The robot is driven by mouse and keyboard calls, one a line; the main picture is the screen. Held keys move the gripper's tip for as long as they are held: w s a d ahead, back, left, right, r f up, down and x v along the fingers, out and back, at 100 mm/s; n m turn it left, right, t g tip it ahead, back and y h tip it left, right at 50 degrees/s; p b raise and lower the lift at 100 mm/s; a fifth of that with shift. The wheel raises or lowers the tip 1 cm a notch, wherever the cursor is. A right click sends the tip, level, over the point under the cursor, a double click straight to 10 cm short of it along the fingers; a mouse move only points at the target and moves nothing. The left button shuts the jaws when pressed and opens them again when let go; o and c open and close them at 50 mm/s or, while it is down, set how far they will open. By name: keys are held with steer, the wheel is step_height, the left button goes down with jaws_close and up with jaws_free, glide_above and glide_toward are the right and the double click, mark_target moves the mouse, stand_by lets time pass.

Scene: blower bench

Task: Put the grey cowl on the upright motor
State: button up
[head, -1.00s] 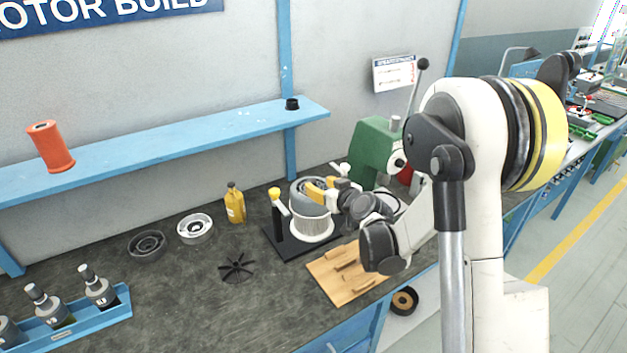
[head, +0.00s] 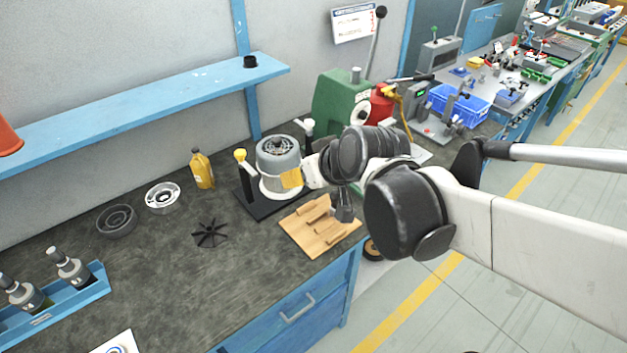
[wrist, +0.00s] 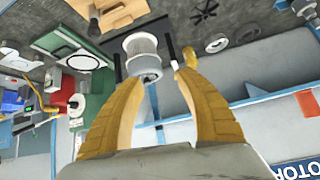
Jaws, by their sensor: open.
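The grey cowl (head: 277,152), a drum with a vented top, sits upright on the pale ribbed motor (head: 281,190). The motor stands upright in a black fixture (head: 262,209) on the bench. In the wrist view, which is inverted, the cowl (wrist: 146,66) and the ribbed motor (wrist: 139,44) are in line. My gripper (head: 291,178) is at the cowl's front right side in the head view. Its yellow fingers (wrist: 157,77) are spread and empty in the wrist view, with the cowl just beyond the tips. I cannot tell whether a finger touches it.
A yellow-knobbed post (head: 240,157) stands left of the motor. A blue shelf (head: 130,107) runs above.

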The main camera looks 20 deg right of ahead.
steer(key=s+d+f+m+g+h, duration=0.1)
steer(key=s+d, duration=0.1)
steer(key=s, duration=1)
steer(key=shift+g+h, duration=0.4)
